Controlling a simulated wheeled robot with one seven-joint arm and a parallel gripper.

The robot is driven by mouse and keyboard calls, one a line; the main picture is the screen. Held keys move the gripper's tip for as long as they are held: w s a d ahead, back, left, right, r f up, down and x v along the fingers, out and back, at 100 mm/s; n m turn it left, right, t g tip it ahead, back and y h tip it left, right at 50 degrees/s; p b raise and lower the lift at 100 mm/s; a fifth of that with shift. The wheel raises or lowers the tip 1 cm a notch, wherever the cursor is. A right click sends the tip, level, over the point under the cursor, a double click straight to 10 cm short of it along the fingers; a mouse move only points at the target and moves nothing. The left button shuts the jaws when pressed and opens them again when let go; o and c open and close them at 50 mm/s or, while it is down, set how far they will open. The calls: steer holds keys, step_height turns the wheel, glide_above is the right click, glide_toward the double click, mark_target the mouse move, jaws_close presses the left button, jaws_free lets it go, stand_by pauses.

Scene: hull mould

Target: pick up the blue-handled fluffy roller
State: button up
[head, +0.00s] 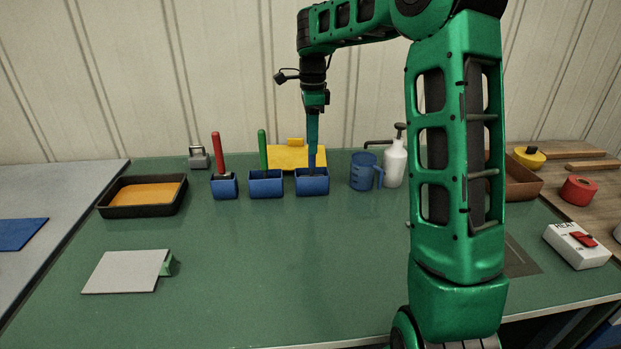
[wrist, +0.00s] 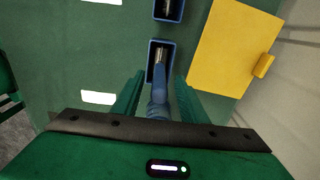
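The blue-handled roller (head: 312,155) stands upright in the rightmost of three small blue holders (head: 312,187). In the wrist view, its blue handle (wrist: 158,97) points up toward the camera, and a metal shaft runs down into the holder (wrist: 151,72). The fluffy roller head is hidden, so I cannot see its cover. My gripper (head: 313,112) is directly above the holder, pointing down. In the wrist view, my gripper's two green fingers (wrist: 158,88) are on either side of the handle, with a gap visible on each side.
A red-handled tool (head: 216,150) and a green-handled tool (head: 262,150) stand in the neighbouring blue holders to the left. A yellow board (head: 290,157) lies close behind. The table front is mostly clear.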

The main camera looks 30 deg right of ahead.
step_height(320, 180, down, 2)
jaws_close()
steer(key=shift+r, duration=0.1)
